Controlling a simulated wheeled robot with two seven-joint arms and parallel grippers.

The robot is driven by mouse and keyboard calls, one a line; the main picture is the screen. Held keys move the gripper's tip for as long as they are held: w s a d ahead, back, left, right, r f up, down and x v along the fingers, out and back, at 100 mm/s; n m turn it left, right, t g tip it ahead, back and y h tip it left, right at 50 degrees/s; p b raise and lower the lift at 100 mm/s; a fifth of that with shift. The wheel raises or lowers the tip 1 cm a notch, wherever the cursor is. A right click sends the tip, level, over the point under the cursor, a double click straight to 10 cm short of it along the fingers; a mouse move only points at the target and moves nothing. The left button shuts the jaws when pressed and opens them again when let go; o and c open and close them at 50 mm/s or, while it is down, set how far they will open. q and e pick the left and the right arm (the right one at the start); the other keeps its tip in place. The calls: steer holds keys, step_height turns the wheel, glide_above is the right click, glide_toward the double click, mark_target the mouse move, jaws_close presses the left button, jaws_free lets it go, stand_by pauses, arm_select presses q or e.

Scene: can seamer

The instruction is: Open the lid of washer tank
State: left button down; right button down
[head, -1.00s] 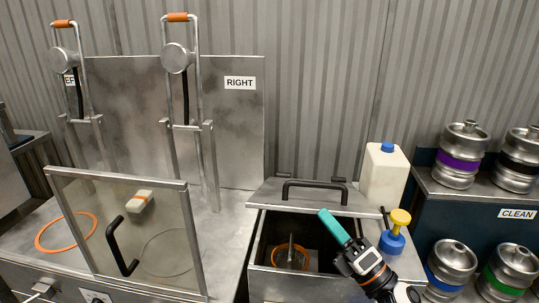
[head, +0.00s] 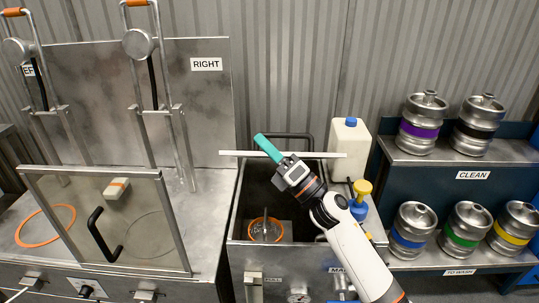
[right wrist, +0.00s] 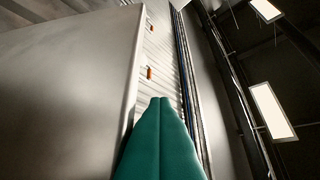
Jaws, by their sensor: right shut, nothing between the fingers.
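The washer tank (head: 247,255) is a steel box, open at the top, right of the glass-fronted machine. Its lid (head: 325,155) stands raised and shows nearly edge-on as a thin pale strip. The black lid handle (head: 290,137) shows just above and behind that edge. My right gripper (head: 261,141) has teal fingers, shut and empty, reaching up across the lid's edge at its left half. In the right wrist view the shut fingertips (right wrist: 160,101) lie beside a large grey panel (right wrist: 65,85), apparently the lid; contact cannot be told. My left gripper is not in view.
An orange-rimmed part (head: 266,230) sits inside the tank. A white jug (head: 347,145) with a blue cap and a blue-and-yellow bottle (head: 360,200) stand close on the right. Kegs (head: 420,125) fill the shelves farther right. A glass door (head: 140,235) stands at left.

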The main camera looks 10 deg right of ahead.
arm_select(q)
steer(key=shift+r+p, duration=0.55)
arm_select(e)
steer(key=shift+w+d+r+m+h, duration=0.1)
steer(key=shift+w+d+m+h, duration=0.15)
steer(key=shift+w+m+h, duration=0.25)
